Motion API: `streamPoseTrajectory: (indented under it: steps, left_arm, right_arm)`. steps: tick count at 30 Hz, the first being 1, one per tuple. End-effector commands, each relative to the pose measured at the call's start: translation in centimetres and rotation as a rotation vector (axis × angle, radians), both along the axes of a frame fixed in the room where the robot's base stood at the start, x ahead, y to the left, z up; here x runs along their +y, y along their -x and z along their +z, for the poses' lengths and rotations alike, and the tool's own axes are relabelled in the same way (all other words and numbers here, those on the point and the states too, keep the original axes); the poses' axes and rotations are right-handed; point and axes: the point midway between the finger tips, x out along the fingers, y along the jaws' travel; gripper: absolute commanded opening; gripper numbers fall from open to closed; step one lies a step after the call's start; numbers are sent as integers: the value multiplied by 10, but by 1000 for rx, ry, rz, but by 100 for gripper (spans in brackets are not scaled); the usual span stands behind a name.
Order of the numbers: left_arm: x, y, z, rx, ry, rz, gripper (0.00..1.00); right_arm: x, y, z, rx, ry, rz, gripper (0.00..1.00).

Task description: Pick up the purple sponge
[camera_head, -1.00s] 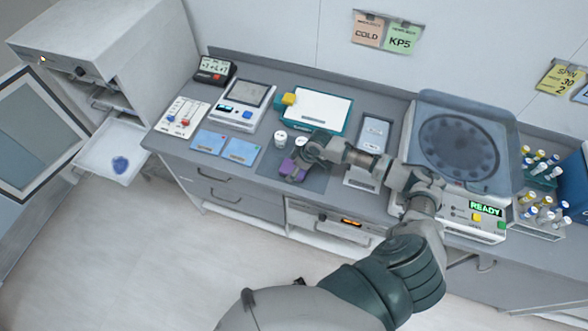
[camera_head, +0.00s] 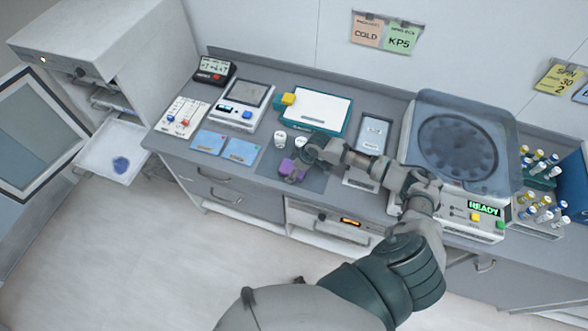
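My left gripper is not in view.
A centrifuge (camera_head: 458,145) stands to the right. The counter's front edge is close.

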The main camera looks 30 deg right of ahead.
Motion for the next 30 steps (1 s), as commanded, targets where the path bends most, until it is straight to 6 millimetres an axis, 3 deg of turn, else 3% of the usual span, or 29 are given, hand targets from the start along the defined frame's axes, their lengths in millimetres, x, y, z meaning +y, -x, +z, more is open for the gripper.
streamPoseTrajectory:
  steps: [2, 9, 25, 30]
  left_arm:
    - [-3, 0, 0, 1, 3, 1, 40]
    - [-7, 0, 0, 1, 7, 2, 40]
    - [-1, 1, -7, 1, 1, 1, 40]
    - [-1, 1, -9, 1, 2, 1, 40]
  right_arm:
    - [0, 0, 0, 0, 0, 0, 97]
    - [3, 0, 1, -1, 2, 0, 55]
    - [0, 0, 3, -1, 0, 0, 55]
    - [0, -1, 24, -5, 0, 1, 55]
